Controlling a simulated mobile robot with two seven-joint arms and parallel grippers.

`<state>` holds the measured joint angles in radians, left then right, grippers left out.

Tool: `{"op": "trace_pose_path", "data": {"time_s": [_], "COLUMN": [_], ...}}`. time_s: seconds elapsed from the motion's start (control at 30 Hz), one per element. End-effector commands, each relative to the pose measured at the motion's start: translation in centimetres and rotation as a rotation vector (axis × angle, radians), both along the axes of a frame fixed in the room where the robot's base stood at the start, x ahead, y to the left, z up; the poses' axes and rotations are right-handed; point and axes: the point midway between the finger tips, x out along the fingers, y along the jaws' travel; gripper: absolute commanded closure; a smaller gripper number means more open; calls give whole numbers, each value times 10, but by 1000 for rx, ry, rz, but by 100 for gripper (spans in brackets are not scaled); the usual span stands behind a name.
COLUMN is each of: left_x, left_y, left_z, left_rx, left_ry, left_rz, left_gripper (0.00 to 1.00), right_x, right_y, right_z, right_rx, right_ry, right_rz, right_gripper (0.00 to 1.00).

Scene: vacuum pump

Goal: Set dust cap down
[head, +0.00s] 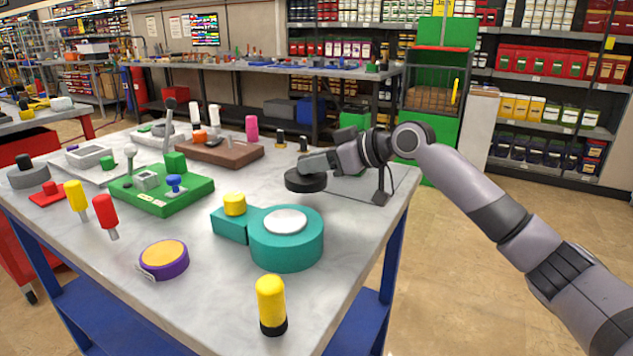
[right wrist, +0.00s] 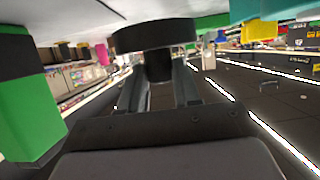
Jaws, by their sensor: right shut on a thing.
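The dust cap is a black round disc (head: 306,181) with a narrower stem, which shows in the right wrist view (right wrist: 153,36). My right gripper (head: 318,164) is shut on the stem; its two fingers (right wrist: 160,92) flank it in the right wrist view. The disc is level, at or just above the tabletop; I cannot tell if it touches. It is behind and slightly right of the teal vacuum pump (head: 287,248), which has a silver round top (head: 285,221) and a yellow knob (head: 235,204). My left gripper is not in view.
The grey-white table (head: 335,240) is clear right of the pump. A yellow-and-black cylinder (head: 271,303) stands in front, a purple-orange disc (head: 164,259) lies left. A green block fixture (head: 160,195) and brown board (head: 220,152) are farther back. Small black-and-brass posts (head: 303,144) stand behind the gripper.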

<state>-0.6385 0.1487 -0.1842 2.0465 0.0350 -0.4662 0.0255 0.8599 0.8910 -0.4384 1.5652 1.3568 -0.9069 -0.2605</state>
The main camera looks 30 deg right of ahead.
Motion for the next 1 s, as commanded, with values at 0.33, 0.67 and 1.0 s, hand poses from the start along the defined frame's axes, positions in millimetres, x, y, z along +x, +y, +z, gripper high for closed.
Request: {"op": "trace_pose_path", "data": {"time_s": [0.33,0.67,1.0], "left_x": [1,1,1], "left_y": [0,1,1], "left_z": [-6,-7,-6], "left_rx": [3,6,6], "left_ry": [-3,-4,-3], "left_rz": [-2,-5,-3], "left_gripper": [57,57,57], "right_x": [0,0,0], "right_y": [0,0,0], "right_z": [-39,-40,-37], "right_rx": [1,0,-1], "right_ry": [0,1,1], "right_rz": [0,0,0], "right_gripper": [98,42,42]}}
